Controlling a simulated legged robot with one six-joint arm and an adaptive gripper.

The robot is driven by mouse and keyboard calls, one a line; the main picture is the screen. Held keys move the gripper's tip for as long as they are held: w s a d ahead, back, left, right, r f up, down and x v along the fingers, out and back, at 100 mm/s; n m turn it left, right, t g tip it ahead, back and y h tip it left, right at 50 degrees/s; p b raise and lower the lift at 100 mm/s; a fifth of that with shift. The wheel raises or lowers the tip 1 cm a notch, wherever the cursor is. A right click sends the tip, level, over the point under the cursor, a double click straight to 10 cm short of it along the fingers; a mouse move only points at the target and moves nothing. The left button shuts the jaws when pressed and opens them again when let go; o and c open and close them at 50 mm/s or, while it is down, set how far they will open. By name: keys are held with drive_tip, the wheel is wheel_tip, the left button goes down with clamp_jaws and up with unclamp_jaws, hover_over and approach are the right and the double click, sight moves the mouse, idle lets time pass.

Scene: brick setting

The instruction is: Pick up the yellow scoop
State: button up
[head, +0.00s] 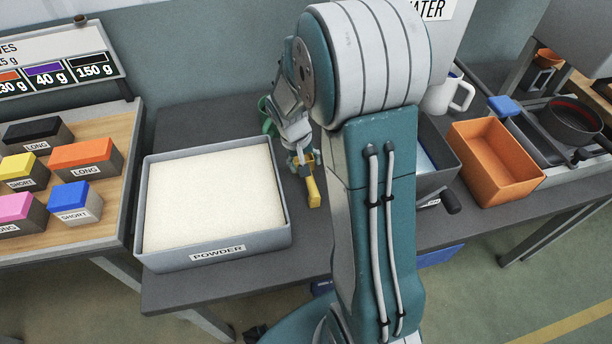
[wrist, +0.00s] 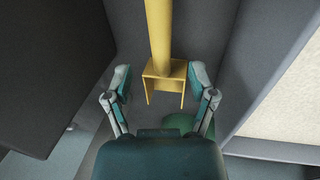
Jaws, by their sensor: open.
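The yellow scoop (head: 313,190) lies on the dark table just right of the powder tray in the head view, partly hidden by my gripper. In the wrist view the scoop (wrist: 158,35) shows a straight handle running up out of the frame and a squared, bracket-like end. My gripper (wrist: 159,82) is open, with one finger on each side of that squared end. The right finger looks very close to it; I cannot tell whether it touches. In the head view my gripper (head: 302,160) is above the scoop's far end.
The grey tray of powder (head: 145,215) stands left of the scoop. A green object (head: 266,116) is behind my gripper. An orange bin (head: 497,160), a white jug (head: 449,95) and a pan (head: 571,122) are at right. Labelled colored blocks (head: 82,153) sit at left.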

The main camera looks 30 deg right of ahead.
drive_tip(key=f, duration=0.2)
drive_tip(key=d+f, duration=0.1)
drive_tip(key=f, duration=0.1)
drive_tip(key=shift+f, duration=0.5)
drive_tip(key=shift+a, duration=0.2)
drive_tip(key=shift+d, duration=0.15)
clamp_jaws()
